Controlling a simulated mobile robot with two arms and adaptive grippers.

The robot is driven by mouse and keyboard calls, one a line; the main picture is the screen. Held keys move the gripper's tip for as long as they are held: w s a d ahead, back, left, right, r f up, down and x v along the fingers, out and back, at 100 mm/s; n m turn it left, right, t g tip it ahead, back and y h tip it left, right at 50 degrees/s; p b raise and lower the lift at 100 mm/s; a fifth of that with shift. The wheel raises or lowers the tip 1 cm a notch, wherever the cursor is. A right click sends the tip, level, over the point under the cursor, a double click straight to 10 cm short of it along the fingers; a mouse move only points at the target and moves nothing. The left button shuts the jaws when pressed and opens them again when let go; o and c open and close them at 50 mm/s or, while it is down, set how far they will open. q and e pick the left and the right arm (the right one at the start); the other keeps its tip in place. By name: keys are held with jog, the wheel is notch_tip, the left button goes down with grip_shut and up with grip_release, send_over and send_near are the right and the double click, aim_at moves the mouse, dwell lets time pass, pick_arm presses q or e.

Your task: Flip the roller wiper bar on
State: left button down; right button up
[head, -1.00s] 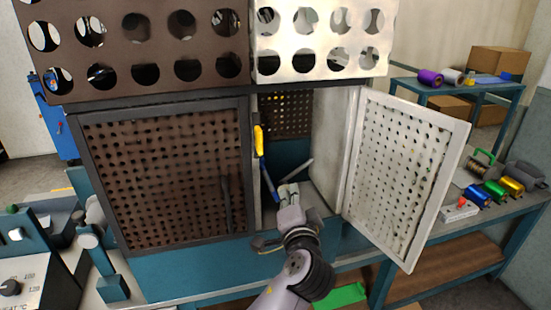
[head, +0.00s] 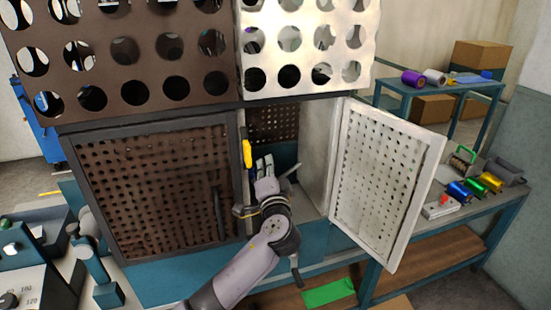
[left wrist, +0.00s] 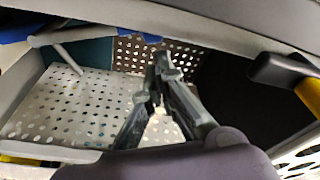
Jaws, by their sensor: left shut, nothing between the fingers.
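My left gripper (head: 264,166) is inside the open compartment of the cabinet, its fingers shut and empty. In the left wrist view its fingertips (left wrist: 161,62) meet in front of perforated panels. A thin grey bar (head: 291,171) is just right of the gripper, partly hidden behind it; a grey bar (left wrist: 62,37) also shows at the upper left of the left wrist view. I cannot tell for sure whether this is the roller wiper bar. A yellow handle (head: 247,154) is at the compartment's left edge, close to the gripper; a yellow and black handle (left wrist: 306,90) shows in the left wrist view.
The white perforated door (head: 386,180) stands open at the right. The brown perforated door (head: 155,190) is shut at the left. Plates with round holes (head: 120,50) rise above. A bench (head: 478,225) with coloured rolls (head: 475,187) lies at the right.

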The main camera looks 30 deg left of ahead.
jog(key=shift+r, duration=0.2)
dwell(0.3)
notch_tip(320, 180, down, 2)
jog(key=shift+s+d+f+b, duration=0.1)
jog(key=shift+d+b, duration=0.05)
jog(key=shift+b, duration=0.9)
